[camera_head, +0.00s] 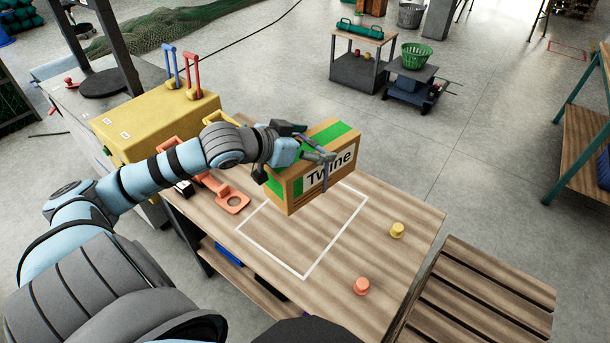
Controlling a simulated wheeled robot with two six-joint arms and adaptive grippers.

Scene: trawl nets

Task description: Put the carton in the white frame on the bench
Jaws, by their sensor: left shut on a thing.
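A brown carton (297,194) with a green stripe and the word "Twine" on its side is in the head view, over the far part of the wooden bench. My left gripper (318,160) is shut on the carton near its top, one finger lying across the lettered side. The white frame (271,261) is a rectangle marked on the bench top (398,269). The carton covers part of its far side. Whether the carton touches the bench is hard to tell. My right gripper is not in view.
A yellow spool (397,230) and an orange spool (361,286) stand right of the frame. An orange tool (231,201) lies to its left. A yellow box with levers (155,124) stands at the left. A slatted pallet (480,296) is beside the bench at right.

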